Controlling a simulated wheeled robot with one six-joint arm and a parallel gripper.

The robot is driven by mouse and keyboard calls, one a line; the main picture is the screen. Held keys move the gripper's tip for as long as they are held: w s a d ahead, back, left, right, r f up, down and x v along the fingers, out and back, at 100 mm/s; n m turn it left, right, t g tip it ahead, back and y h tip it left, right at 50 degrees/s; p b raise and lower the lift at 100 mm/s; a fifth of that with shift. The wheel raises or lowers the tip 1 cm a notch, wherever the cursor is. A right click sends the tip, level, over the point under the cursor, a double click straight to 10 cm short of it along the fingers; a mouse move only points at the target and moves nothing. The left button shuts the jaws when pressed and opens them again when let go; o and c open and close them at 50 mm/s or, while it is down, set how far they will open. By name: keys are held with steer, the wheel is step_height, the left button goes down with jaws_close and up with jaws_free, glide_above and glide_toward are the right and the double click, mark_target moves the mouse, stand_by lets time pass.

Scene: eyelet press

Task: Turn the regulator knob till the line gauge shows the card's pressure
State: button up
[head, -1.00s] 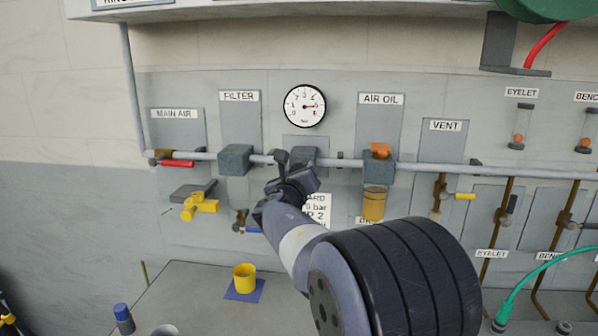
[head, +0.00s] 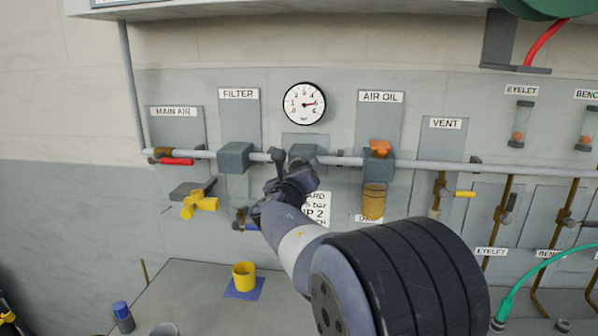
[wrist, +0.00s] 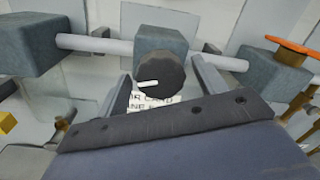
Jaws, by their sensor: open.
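The line gauge (head: 304,104) is a round white dial above the pipe. The regulator knob (wrist: 160,74) is dark, round and ridged with a white pointer mark, below a grey block on the pipe. In the head view my gripper hides the knob. My gripper (wrist: 166,88) is open, with one finger on each side of the knob and gaps visible.
The pipe (head: 455,169) runs across the panel. The filter block (head: 236,158) is left of my gripper, the orange-topped air oil unit (head: 378,158) right. A yellow valve handle (head: 198,202) is lower left. A yellow cup (head: 244,275) stands on the bench below.

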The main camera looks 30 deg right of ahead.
steer(key=b+v, duration=0.1)
steer(key=v, duration=0.9)
steer(key=shift+b, duration=0.35)
steer(key=p+x, duration=0.2)
steer(key=x, duration=0.8)
steer(key=shift+w+d, duration=0.25)
